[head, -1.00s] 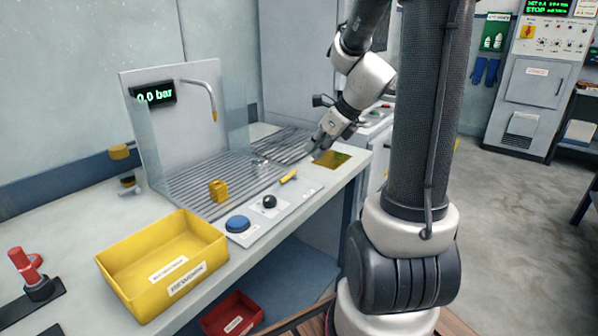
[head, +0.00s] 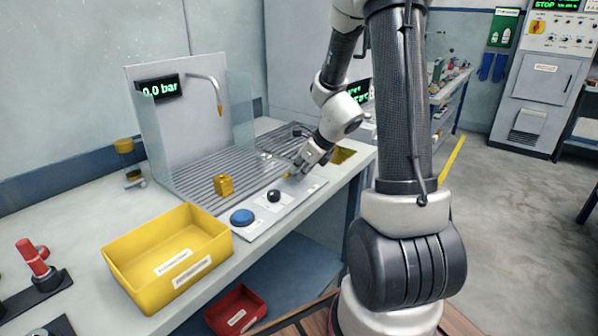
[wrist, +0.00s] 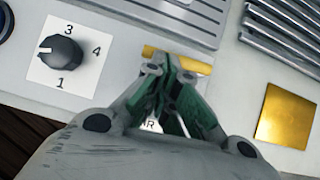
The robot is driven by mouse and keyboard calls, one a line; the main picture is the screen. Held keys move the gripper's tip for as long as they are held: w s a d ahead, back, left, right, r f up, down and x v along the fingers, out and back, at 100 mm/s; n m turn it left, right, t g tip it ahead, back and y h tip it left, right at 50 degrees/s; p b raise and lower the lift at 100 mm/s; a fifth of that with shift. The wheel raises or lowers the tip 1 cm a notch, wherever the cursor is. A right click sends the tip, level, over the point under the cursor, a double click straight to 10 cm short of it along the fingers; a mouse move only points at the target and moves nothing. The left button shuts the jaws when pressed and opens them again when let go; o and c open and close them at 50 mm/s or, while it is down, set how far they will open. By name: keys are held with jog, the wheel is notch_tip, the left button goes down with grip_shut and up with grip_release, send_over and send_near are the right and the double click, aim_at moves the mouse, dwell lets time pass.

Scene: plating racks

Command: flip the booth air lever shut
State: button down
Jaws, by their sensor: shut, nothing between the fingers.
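The booth air lever is a short yellow bar (wrist: 201,67) on the light control strip. In the wrist view it lies crosswise just past my fingertips, partly covered by them. A label below it, ending in "R", is mostly hidden by my fingers. My gripper (wrist: 172,70) is shut and empty, with its tips at or very near the bar; I cannot tell if they touch. In the head view my gripper (head: 291,175) is low over the strip and hides most of the lever. The booth display (head: 160,88) reads 0.0 bar.
Left of the lever are a black dial (head: 273,195) and a blue button (head: 242,217). A slatted booth floor (head: 200,180) with a yellow block (head: 223,185) lies behind. A yellow bin (head: 140,275) stands at the front. A gold square (wrist: 285,116) is to the right.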

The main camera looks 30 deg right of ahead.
jog(key=shift+w+a+f, duration=0.2)
jog(key=shift+a+f, duration=0.1)
jog(key=shift+s+f, duration=0.1)
dwell(0.3)
